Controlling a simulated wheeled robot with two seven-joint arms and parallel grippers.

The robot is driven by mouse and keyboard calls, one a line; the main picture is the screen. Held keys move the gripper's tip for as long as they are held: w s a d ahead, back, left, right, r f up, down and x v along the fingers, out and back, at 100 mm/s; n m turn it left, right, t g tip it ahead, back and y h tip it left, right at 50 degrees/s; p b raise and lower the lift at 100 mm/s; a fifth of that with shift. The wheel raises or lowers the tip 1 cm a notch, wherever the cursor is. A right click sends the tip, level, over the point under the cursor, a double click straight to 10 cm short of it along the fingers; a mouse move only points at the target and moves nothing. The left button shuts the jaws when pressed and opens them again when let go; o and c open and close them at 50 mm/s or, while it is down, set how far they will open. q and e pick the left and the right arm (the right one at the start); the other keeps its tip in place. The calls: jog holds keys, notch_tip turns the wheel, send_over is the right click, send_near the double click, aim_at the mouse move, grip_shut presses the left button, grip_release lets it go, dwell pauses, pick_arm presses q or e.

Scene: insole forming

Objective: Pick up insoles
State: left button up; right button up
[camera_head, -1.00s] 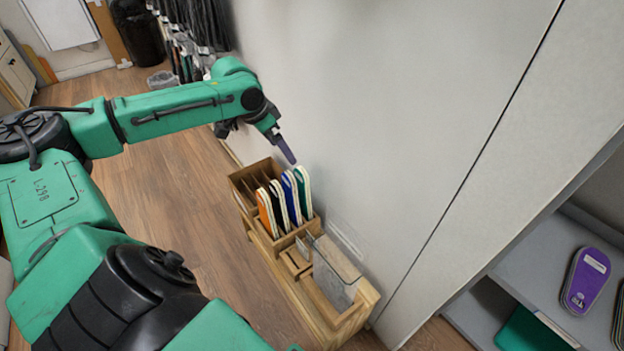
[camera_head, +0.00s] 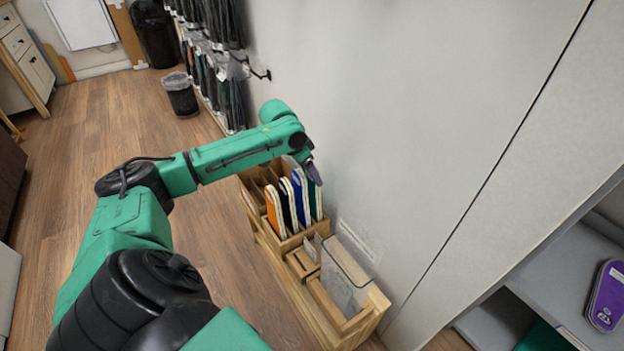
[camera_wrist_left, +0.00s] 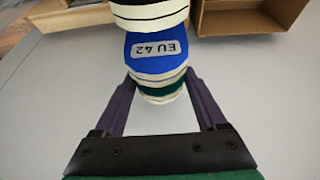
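Several insoles stand upright side by side in a wooden rack (camera_head: 297,243) against the wall: an orange one (camera_head: 273,211), a dark one (camera_head: 288,210), a blue one (camera_head: 301,200) and a green one (camera_head: 317,203) nearest the wall. My left gripper (camera_head: 313,174) is at the top of the green insole. In the left wrist view its fingers (camera_wrist_left: 160,82) are apart, one on each side of the green insole's end (camera_wrist_left: 160,92); contact is not clear. The blue insole (camera_wrist_left: 150,52) with an "EU 42" label lies just beyond. My right gripper is not in view.
The wall (camera_head: 420,120) stands close beside the rack. The rack's front part has a clear panel (camera_head: 345,263) and a small wooden block (camera_head: 303,263). Open wooden floor (camera_head: 110,130) lies left.

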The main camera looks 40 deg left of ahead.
pick_arm(q)
grip_shut()
